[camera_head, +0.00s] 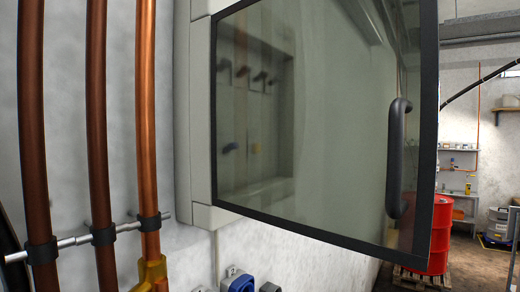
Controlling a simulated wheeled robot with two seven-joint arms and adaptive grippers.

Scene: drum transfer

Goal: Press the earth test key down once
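I cannot make out the earth test key for certain in the head view. At the bottom edge, several small grey fittings and a blue round-faced one (239,282) are on the wall, partly cut off by the frame. I cannot tell whether any of them is the key. Neither my left nor my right gripper is in view.
A wall cabinet's glass door (340,130) with a black handle (399,158) fills the middle. Copper pipes (146,100) run down the wall at left, held by a metal clamp bar (74,241). A red drum (439,238) stands on a pallet (418,281) at right.

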